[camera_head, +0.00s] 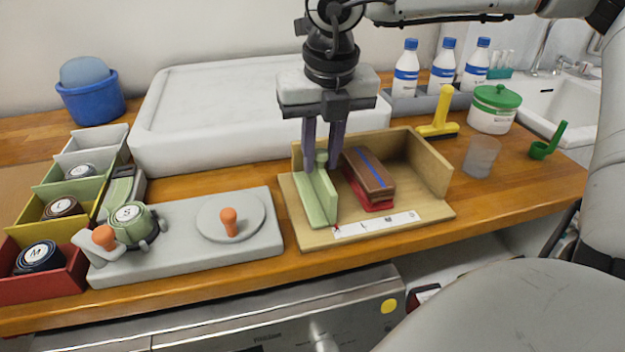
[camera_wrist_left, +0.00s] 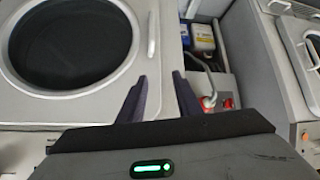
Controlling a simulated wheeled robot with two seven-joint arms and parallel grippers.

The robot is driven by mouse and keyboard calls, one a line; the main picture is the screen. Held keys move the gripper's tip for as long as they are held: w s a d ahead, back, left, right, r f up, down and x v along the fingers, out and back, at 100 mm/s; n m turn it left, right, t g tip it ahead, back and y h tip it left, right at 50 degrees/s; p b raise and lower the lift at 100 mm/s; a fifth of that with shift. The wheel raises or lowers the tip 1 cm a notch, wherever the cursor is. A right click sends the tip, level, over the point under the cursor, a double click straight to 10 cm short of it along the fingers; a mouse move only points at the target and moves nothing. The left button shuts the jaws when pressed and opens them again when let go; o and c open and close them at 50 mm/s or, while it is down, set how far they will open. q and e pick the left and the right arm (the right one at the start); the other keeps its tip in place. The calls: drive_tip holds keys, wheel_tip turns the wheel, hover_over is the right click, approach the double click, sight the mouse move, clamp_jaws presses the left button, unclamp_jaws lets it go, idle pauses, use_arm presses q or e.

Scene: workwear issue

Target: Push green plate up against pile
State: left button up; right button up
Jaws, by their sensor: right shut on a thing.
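The green plate (camera_head: 316,196) stands upright on the wooden tray (camera_head: 410,215), left of the pile. My right gripper (camera_head: 322,160) comes down from above and is shut on the knob at the top of the green plate. The pile (camera_head: 369,175) is brown with a blue stripe on top and red at its bottom. A narrow gap shows between plate and pile at the front; the far end is partly hidden by my fingers. My left gripper (camera_wrist_left: 158,95) shows in the left wrist view, open and empty, in front of a washing machine.
Left of the tray is a grey fixture (camera_head: 185,250) with orange knobs, and coloured bins (camera_head: 60,265) with rolled items. A yellow-handled tool (camera_head: 440,115), a clear cup (camera_head: 481,157) and a green-lidded tub (camera_head: 494,108) stand at right. A white box (camera_head: 230,110) is behind.

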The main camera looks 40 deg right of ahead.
drive_tip(key=shift+s+d, duration=0.45)
drive_tip(key=shift+d, duration=0.35)
drive_tip(key=shift+s+d, duration=0.45)
drive_tip(key=shift+d, duration=0.35)
drive_tip(key=shift+s+d+b, duration=0.2)
drive_tip(key=shift+s+d, duration=0.15)
drive_tip(key=shift+d, duration=0.3)
drive_tip(key=shift+s+d+b, duration=0.15)
drive_tip(key=shift+s+d, duration=0.25)
drive_tip(key=shift+d, duration=0.3)
drive_tip(key=shift+s+d+b, duration=0.2)
drive_tip(key=shift+s+d, duration=0.15)
drive_tip(key=shift+d, duration=0.3)
drive_tip(key=shift+s+d+b, duration=0.35)
drive_tip(key=shift+d+b, duration=0.25)
drive_tip(key=shift+d, duration=0.05)
drive_tip(key=shift+s+d+b, duration=0.35)
drive_tip(key=shift+d+b, duration=0.2)
drive_tip(key=shift+d, duration=0.1)
drive_tip(key=shift+s+d+f+b, duration=0.1)
drive_tip(key=shift+s+d+b, duration=0.3)
drive_tip(key=shift+d+b, duration=0.6)
drive_tip(key=shift+s+b, duration=0.1)
drive_tip(key=shift+b, duration=0.3)
drive_tip(key=o, duration=0.3)
drive_tip(key=shift+s+d, duration=0.1)
drive_tip(key=shift+d, duration=0.05)
drive_tip(key=o, duration=0.3)
drive_tip(key=shift+r, duration=0.25)
